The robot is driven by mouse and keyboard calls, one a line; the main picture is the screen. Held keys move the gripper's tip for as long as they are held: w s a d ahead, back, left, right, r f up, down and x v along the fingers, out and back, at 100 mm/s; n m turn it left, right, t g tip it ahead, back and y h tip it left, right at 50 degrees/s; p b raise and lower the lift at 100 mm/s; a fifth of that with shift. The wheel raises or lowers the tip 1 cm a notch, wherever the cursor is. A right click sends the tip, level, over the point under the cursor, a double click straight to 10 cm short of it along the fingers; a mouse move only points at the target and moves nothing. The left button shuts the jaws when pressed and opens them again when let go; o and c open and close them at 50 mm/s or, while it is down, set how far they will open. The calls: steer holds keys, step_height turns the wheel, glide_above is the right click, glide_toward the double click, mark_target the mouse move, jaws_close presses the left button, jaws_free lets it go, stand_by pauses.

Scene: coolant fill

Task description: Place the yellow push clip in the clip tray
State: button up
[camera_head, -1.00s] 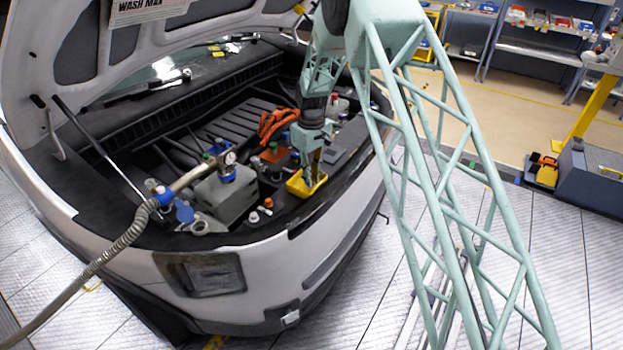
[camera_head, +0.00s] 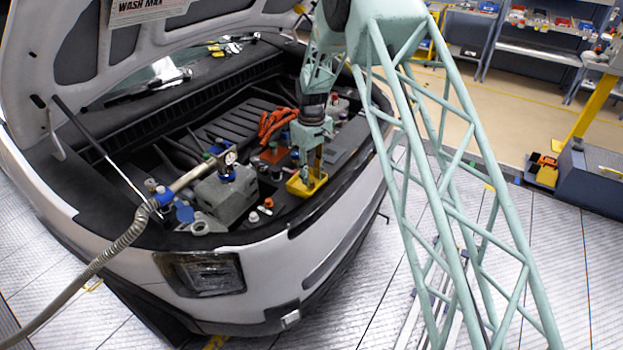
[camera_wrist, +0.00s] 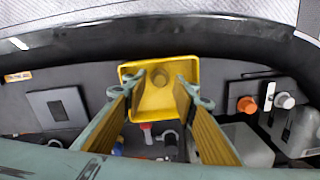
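The clip tray (camera_wrist: 150,108) is a small yellow open box in the wrist view; it also shows in the head view (camera_head: 305,187), near the front edge of the engine bay. A small round yellow-brown shape (camera_wrist: 160,76) shows inside the tray at its far side. It may be the yellow push clip, but its colour blends with the tray and I cannot be sure. My gripper (camera_wrist: 155,82) is over the tray with its two fingers spread wide apart. Nothing is held between them. In the head view my gripper (camera_head: 311,170) hides part of the tray.
A grey reservoir with a gauge (camera_head: 225,190) and hose stands left of the tray. Orange cables (camera_head: 275,122) lie behind it. In the wrist view, an orange cap (camera_wrist: 246,104) and a grey cap (camera_wrist: 284,100) are to the right. The raised hood (camera_head: 75,60) is at left.

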mark_target(311, 181)
step_height(311, 181, up, 11)
stand_by(0.6)
stand_by(0.8)
